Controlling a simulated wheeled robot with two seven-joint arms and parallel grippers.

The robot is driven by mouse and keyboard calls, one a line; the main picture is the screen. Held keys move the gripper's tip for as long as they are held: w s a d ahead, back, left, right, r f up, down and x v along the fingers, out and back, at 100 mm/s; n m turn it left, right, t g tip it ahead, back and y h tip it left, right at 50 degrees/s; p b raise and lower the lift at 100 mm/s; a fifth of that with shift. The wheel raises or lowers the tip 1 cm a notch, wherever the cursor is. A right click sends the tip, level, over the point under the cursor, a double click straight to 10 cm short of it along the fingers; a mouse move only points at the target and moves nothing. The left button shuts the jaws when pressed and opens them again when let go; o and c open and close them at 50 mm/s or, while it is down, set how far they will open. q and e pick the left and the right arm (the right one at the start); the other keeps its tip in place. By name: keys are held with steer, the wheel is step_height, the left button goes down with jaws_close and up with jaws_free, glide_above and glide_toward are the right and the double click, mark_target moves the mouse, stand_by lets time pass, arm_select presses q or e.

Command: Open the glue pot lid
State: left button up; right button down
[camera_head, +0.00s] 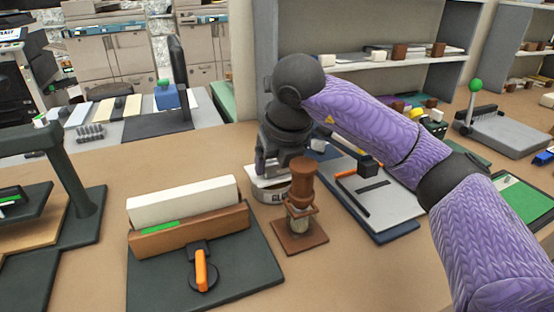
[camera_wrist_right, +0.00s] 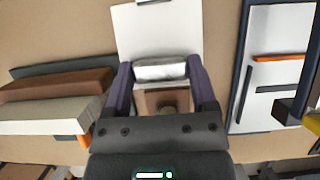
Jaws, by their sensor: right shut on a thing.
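The glue pot (camera_head: 277,196) is a low round pot with dark lettering on its side, partly hidden behind a brown stamp in the head view. My right gripper (camera_head: 272,174) is over the pot, pointing down. In the right wrist view, my right gripper (camera_wrist_right: 160,82) has its two fingers on either side of a pale, shiny piece, the glue pot lid (camera_wrist_right: 160,71), and is shut on it. The gripper hides most of the lid in the head view. Whether the lid is raised from the pot cannot be told. My left gripper is out of view.
A brown wooden stamp (camera_head: 301,184) on a square base stands close in front of the pot. A dark board with a brown and white block (camera_head: 188,232) is at the left. A grey tray (camera_head: 384,204) lies to the right. Bare tabletop (camera_head: 350,275) shows at front.

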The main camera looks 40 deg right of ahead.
mark_target(275, 160)
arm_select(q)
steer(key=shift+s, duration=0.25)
arm_select(e)
steer(key=shift+r, duration=0.15)
steer(key=r+g+p, duration=0.1)
steer(key=p, duration=0.3)
steer(key=w+r+g+p, duration=0.1)
steer(key=r+p, duration=0.1)
steer(key=p, duration=0.2)
steer(key=shift+y, duration=0.4)
steer(key=g+p, duration=0.1)
steer(key=w+g+p, duration=0.1)
steer(key=shift+d+f+p, duration=0.15)
steer(key=shift+p, duration=0.15)
steer(key=shift+w+d+f+g+y, duration=0.1)
steer(key=shift+w+f+g+y, duration=0.2)
steer(key=shift+g, duration=0.2)
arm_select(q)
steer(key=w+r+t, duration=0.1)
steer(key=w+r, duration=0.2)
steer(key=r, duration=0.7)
arm_select(e)
steer(key=shift+g, duration=0.3)
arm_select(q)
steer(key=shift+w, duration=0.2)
